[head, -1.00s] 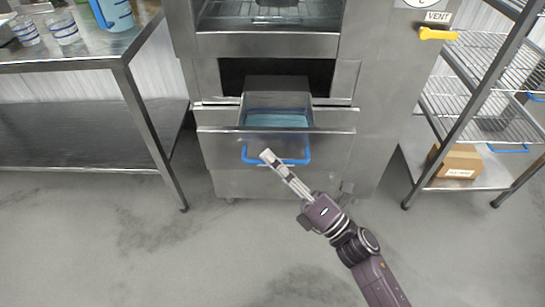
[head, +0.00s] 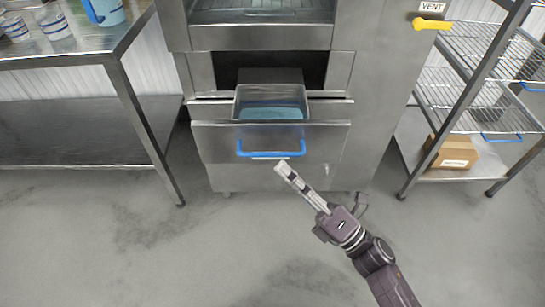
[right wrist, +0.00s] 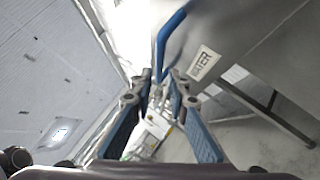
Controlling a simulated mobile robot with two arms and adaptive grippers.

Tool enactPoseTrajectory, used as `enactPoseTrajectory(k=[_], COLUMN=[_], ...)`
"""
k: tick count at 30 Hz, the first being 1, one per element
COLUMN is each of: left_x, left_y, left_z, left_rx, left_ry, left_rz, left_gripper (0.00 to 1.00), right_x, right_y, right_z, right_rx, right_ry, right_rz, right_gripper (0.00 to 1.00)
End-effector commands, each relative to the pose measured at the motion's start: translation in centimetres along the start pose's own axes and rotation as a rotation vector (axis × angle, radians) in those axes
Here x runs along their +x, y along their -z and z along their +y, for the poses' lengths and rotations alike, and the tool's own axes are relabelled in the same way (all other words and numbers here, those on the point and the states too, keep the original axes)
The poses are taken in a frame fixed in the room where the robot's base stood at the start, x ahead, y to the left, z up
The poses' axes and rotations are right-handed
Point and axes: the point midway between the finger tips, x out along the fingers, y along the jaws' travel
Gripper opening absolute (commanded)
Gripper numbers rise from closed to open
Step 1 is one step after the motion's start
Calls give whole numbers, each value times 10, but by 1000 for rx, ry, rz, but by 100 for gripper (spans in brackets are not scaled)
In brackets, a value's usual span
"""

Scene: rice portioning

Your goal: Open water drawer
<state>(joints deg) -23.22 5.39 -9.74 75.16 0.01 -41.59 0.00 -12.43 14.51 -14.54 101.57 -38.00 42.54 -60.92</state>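The water drawer (head: 215,145) is a steel drawer pulled out from the lower part of the steel cabinet. A pan (head: 236,104) with blue water sits in it. Its blue handle (head: 270,155) runs across the front. The handle (right wrist: 168,38) and a "WATER" label (right wrist: 203,64) also show in the right wrist view. My right gripper (head: 282,167) is just below and right of the handle, apart from it. In the right wrist view, its fingertips (right wrist: 160,77) have a gap between them and hold nothing. My left gripper is not in view.
A steel table (head: 80,56) with cups and a blue jug (head: 108,12) stands at left. A wire rack (head: 480,80) with a cardboard box (head: 452,152) stands at right. The cabinet (head: 380,100) rises behind the drawer. The floor (head: 200,255) in front is clear.

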Motion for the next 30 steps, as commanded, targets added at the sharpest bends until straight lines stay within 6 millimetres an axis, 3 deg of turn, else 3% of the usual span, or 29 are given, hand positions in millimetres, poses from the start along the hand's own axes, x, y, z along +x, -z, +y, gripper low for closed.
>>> enactPoseTrajectory(k=[3,10,30], left_x=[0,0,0], left_y=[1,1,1], left_z=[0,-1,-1], left_rx=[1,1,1], left_ry=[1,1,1], left_rz=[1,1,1], left_gripper=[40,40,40], right_x=[-26,-56,-61], right_y=[0,0,0], right_z=[-1,-1,0], right_rx=[1,0,-1], right_ry=[4,2,1], right_rz=[-1,-1,0], right_gripper=[15,15,15])
